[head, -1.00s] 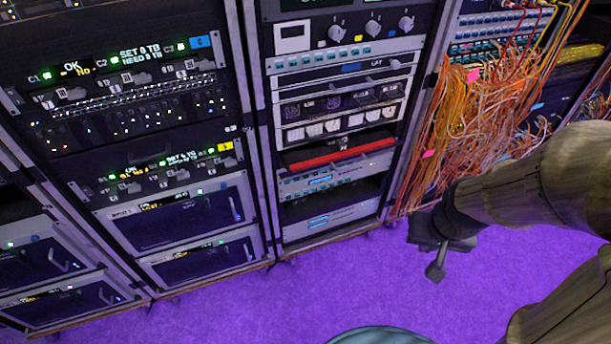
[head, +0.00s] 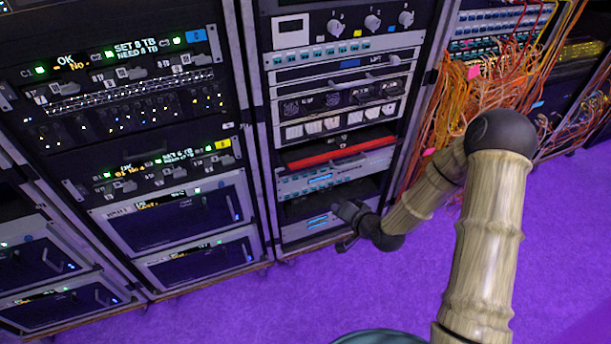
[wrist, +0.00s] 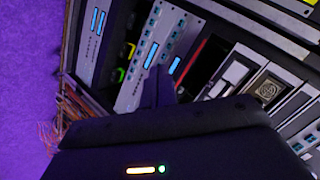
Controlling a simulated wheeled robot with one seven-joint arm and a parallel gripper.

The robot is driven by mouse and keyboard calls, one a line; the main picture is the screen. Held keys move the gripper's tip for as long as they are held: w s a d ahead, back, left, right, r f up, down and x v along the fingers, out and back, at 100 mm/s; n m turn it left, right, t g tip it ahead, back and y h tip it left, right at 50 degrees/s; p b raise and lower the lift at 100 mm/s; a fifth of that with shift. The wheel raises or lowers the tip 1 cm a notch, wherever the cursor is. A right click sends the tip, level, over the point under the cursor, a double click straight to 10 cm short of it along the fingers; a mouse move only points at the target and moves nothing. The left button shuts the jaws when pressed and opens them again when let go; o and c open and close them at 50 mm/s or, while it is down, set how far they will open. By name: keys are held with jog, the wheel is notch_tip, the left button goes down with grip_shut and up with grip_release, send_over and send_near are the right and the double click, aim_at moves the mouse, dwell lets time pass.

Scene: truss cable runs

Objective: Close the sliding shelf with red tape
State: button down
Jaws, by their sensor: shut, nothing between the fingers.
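The sliding shelf with red tape (head: 342,152) is a dark slot with a bright red front strip in the middle rack, below a row of white panels. In the wrist view a narrow red strip (wrist: 221,69) shows to the right of my fingers. My gripper (head: 346,226) is in front of the lower part of that rack, below and slightly right of the red strip, apart from it. In the wrist view my gripper's dark fingers (wrist: 158,88) are together, with nothing between them, in front of a light panel with blue labels. How far the shelf sticks out is hard to tell.
A light panel with blue labels (head: 330,176) sits just under the red strip. Tangled orange cables (head: 450,115) hang from the rack on the right, close to my arm. Racks with lit displays (head: 130,70) stand left. The purple floor (head: 290,305) in front is clear.

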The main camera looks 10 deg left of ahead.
aim_at(302, 167)
jog(key=a+m+t, duration=0.1)
jog(key=m+t, duration=0.1)
jog(key=m, duration=0.1)
jog(key=a+f+m+t+y, duration=0.1)
jog(key=a+m+t, duration=0.1)
jog(key=m, duration=0.1)
jog(key=w+a+m+t+y, duration=0.1)
jog(key=m+t, duration=0.1)
jog(key=shift+w+a+f+m+t+b, duration=0.1)
jog(key=shift+a+f+m+t+b, duration=0.2)
jog(key=shift+a+f+m+b, duration=0.1)
jog(key=x, duration=1.4)
jog(key=shift+a, duration=0.1)
